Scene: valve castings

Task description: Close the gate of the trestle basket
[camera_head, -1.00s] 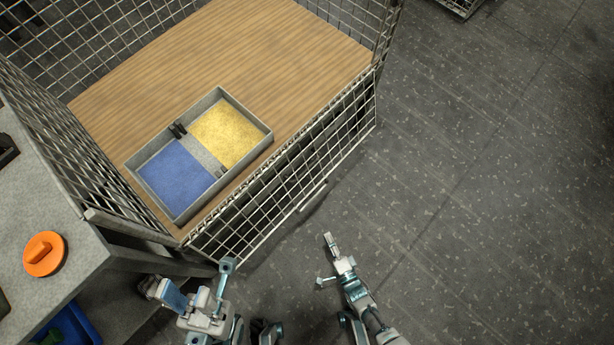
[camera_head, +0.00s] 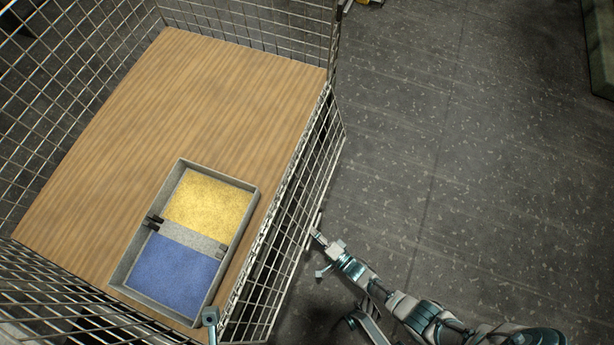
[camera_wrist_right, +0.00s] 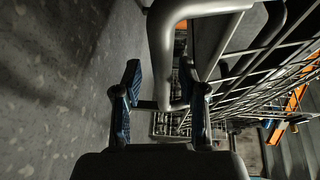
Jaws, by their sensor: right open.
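The trestle basket (camera_head: 14,240) has wire mesh walls around a wooden floor. Its gate (camera_head: 322,148) is a mesh panel hanging down along the open right side, below the floor edge. A handle bar (camera_head: 314,222) sits on the gate's outer edge. My right gripper (camera_head: 317,254) is open at this handle. In the right wrist view my right gripper (camera_wrist_right: 160,78) has its fingers apart, and the grey handle tube (camera_wrist_right: 163,50) reaches between them. I cannot tell whether they touch. Only a tip of my left gripper (camera_head: 210,317) shows at the bottom edge, near the gate's near end.
A grey tray (camera_head: 129,262) with a yellow and a blue compartment lies on the basket floor near the gate side, within the floor edge. The dark speckled floor (camera_head: 450,150) right of the basket is clear. A greenish object (camera_head: 601,50) stands at the far right.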

